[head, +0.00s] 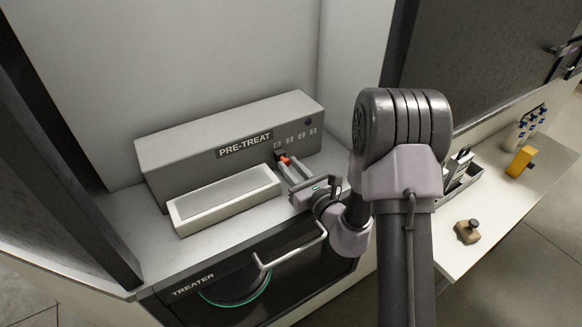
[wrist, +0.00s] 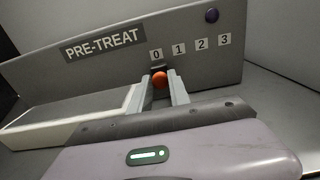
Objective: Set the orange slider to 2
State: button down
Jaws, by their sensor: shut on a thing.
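The orange slider (wrist: 160,80) is a round orange knob on the front of the grey pre-treat box (head: 180,149), below the label 0 (wrist: 156,55). Labels 1, 2 (wrist: 201,43) and 3 run to the right of it. My gripper (head: 288,164) reaches in from the right and is shut on the orange slider. In the wrist view its two fingers (wrist: 164,81) stand on either side of the knob. In the head view the fingers partly hide the knob.
A white tray (head: 178,228) stands in front of the box, just left of my gripper. The treater (head: 190,308) with a bar handle (head: 298,250) is below. A wooden block with a knob (head: 467,232) and a yellow block (head: 519,162) are on the right counter.

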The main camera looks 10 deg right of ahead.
jog(key=shift+d, duration=0.1)
jog(key=d, duration=0.2)
jog(key=w+d, duration=0.1)
jog(key=d, duration=0.2)
jog(key=w+d, duration=0.1)
jog(key=d, duration=0.1)
jog(key=shift+w+d, duration=0.25)
jog(key=c, duration=1.2)
grip_release()
jog(key=shift+c, duration=0.2)
jog(key=v, duration=1.7)
jog(key=shift+s, duration=0.25)
